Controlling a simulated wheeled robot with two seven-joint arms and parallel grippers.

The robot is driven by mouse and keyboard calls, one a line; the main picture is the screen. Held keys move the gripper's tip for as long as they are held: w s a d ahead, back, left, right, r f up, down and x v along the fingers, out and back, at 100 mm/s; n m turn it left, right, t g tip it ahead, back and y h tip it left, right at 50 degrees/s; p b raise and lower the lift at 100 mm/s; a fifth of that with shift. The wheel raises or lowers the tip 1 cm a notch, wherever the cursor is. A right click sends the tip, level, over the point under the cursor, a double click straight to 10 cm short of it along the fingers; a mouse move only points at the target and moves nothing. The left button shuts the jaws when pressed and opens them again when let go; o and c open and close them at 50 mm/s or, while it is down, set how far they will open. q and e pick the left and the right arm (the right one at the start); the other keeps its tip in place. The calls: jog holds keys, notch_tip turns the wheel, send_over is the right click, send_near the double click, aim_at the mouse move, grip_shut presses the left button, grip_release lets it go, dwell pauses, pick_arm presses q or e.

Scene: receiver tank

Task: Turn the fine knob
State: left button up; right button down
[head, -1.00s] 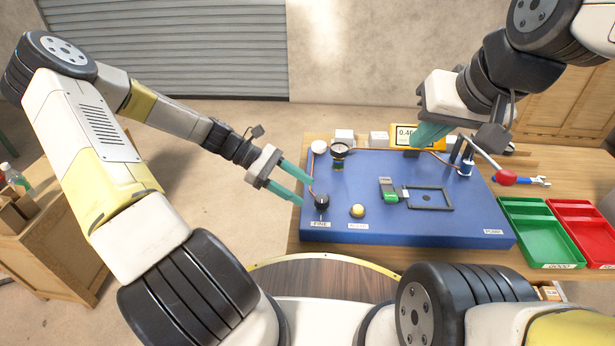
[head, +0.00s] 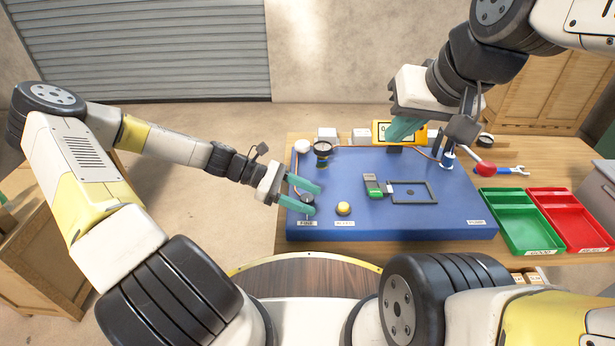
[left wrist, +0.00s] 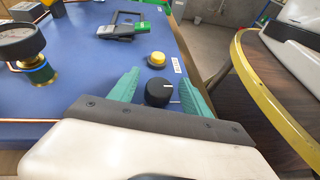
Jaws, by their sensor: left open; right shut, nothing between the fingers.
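The fine knob (left wrist: 158,92) is a black round knob with a white mark, on the front left of the blue panel (head: 430,222). In the head view the knob (head: 307,198) is partly hidden by a finger, above its FINE label (head: 307,223). My left gripper (head: 312,198) is open, with its green fingers on either side of the knob. In the left wrist view the left gripper (left wrist: 160,90) has a finger on each side, and I cannot tell whether they touch the knob. My right gripper (head: 402,130) is shut and empty above the back right of the panel.
A yellow button (head: 343,208) is right of the knob. A gauge (head: 322,148) stands behind. A green-and-grey part (head: 372,185) lies by a dark frame (head: 412,192). Green (head: 520,250) and red (head: 580,247) trays stand beside the panel.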

pick_arm(q)
grip_shut()
jog(key=shift+m+g, duration=0.3)
jog(key=shift+g, duration=0.1)
jog(key=shift+w+m+g+y, duration=0.1)
jog(key=shift+m+g+y, duration=0.3)
jog(key=shift+m+g, duration=0.6)
jog(key=m+g+y, duration=0.2)
jog(key=m+g, duration=0.1)
jog(key=shift+m+g, duration=0.3)
jog(key=m+g+y, duration=0.2)
jog(key=m+y, duration=0.1)
jog(key=m+g+y, duration=0.2)
jog(key=m+y, duration=0.1)
grip_release()
